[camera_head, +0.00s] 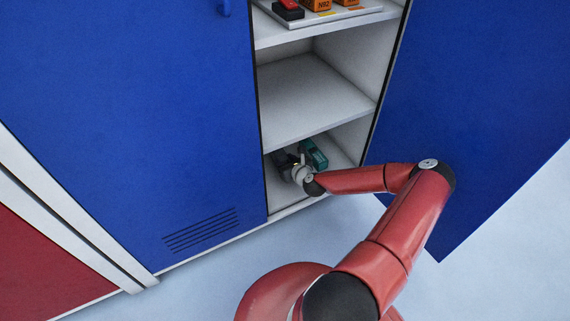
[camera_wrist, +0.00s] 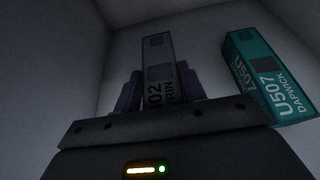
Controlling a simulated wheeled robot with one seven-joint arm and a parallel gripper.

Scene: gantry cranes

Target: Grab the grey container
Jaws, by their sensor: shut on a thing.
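The grey container (camera_wrist: 158,62) stands between my gripper's fingers in the wrist view, with part of a label reading "02" and "RIN" visible. My gripper (camera_wrist: 160,92) is shut on it, one finger at each side. In the head view my gripper (camera_head: 287,163) reaches into the bottom compartment of the blue cabinet. The grey container cannot be made out clearly there, as my gripper and wrist cover it. I cannot tell whether it rests on the shelf floor or is lifted.
A teal container (camera_wrist: 262,72) marked U507 stands just right of the grey one, also seen in the head view (camera_head: 314,154). The shelf above (camera_head: 310,100) is empty. The open blue door (camera_head: 470,110) stands to the right, a closed door (camera_head: 130,110) to the left.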

